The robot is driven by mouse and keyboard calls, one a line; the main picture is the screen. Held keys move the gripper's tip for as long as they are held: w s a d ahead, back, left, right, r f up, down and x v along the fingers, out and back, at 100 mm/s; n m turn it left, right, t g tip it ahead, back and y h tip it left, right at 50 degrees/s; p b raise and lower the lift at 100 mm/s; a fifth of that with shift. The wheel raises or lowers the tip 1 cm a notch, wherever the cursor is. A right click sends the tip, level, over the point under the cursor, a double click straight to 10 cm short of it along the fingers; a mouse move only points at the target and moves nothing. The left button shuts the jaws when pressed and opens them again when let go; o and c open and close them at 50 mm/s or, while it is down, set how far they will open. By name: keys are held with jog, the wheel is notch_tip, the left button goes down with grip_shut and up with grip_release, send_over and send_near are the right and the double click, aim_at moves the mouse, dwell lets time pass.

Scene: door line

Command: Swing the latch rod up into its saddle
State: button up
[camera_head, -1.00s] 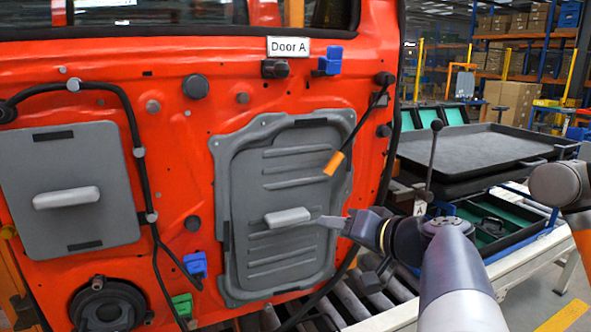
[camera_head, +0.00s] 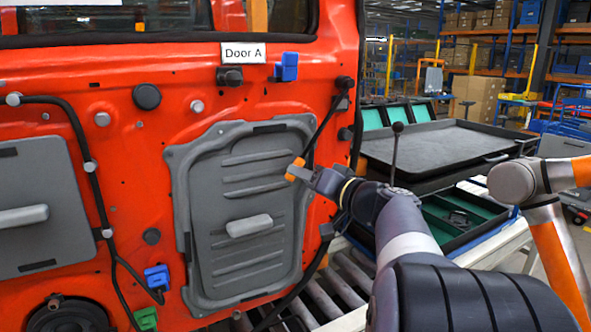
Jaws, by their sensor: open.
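The latch rod (camera_head: 322,124) is a thin black bar on the orange-red door. It hangs from a black pivot (camera_head: 345,82) at upper right, slanting down and left to an orange end grip (camera_head: 296,168). My gripper (camera_head: 300,174) is open at this orange end, and its fingers overlap the grip in view. I cannot tell whether they touch it. A blue bracket (camera_head: 286,67) and a black block (camera_head: 230,76) sit left of the pivot, near its height. I cannot tell for sure which is the saddle. The rod lies in neither.
A grey panel (camera_head: 245,165) with a light handle (camera_head: 249,226) lies behind the rod. A black cable (camera_head: 91,165) runs down the door at left. A dark tray table (camera_head: 440,150) and a roller conveyor (camera_head: 340,290) stand right of and below the door.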

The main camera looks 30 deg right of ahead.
jog(key=shift+x, duration=0.95)
grip_shut()
